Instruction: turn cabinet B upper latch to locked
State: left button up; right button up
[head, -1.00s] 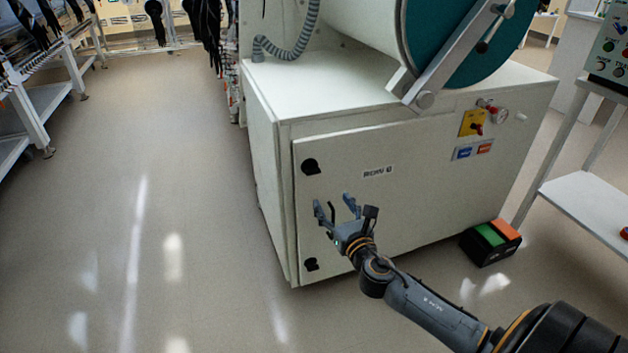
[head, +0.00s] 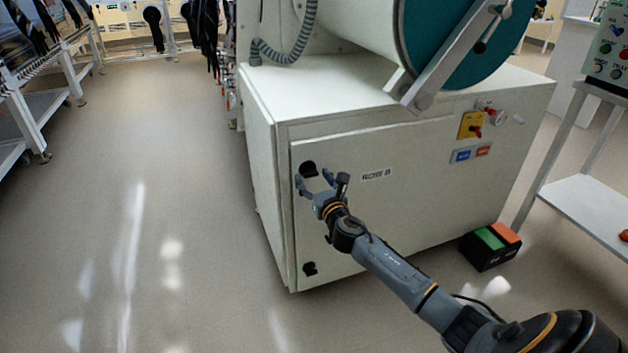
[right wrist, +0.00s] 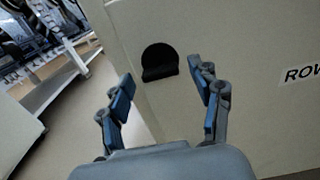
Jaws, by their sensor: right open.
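The upper latch (head: 309,168) is a black round knob near the top left corner of the white cabinet door (head: 410,200), beside a label reading "ROW B". In the right wrist view the upper latch (right wrist: 159,62) has a flat bar across its lower part and lies ahead, between the finger directions. My right gripper (head: 315,180) is open and empty, just in front of and slightly below the latch; in the wrist view its blue-padded fingers (right wrist: 165,97) are apart and do not touch it. My left gripper is not in view.
A lower black latch (head: 310,269) sits at the door's bottom left. A pedal box (head: 490,246) stands on the floor at right. Floor left of the cabinet is clear.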

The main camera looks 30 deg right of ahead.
jog(key=c, duration=1.1)
jog(key=shift+c, duration=0.2)
